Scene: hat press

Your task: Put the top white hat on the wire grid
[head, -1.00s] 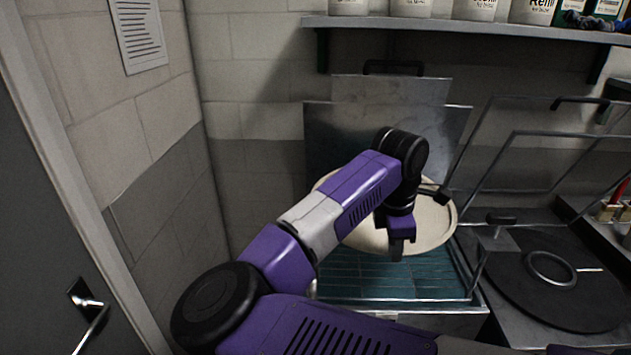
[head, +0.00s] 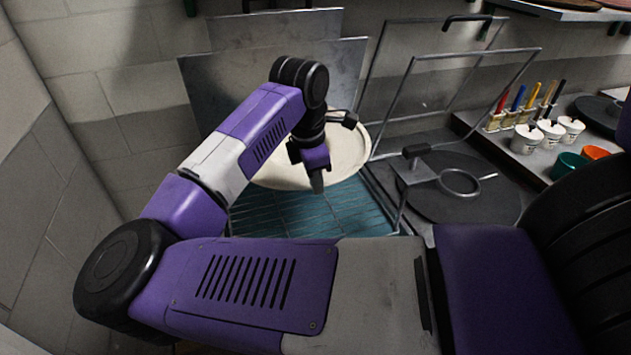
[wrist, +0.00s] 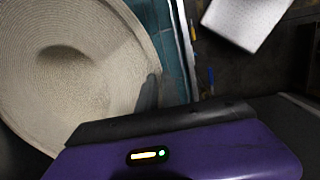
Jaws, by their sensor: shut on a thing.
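The white hat (head: 346,152) is a wide, pale, round piece with a ridged brim. In the head view my arm covers much of it. My gripper (head: 316,184) is at the hat's near edge, shut on its brim. In the wrist view the hat (wrist: 75,70) fills the left side, with a shaded hollow at its middle and a dark finger at its rim. The teal wire grid (head: 300,215) lies below and in front of the hat. I cannot tell whether the hat touches it.
Grey metal plates (head: 225,85) stand behind the hat. A hinged wire frame (head: 455,60) rises to the right, near a round dark plate (head: 465,185) with a ring handle. Brushes and white cups (head: 526,140) are on a ledge farther right. A wall closes the left side.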

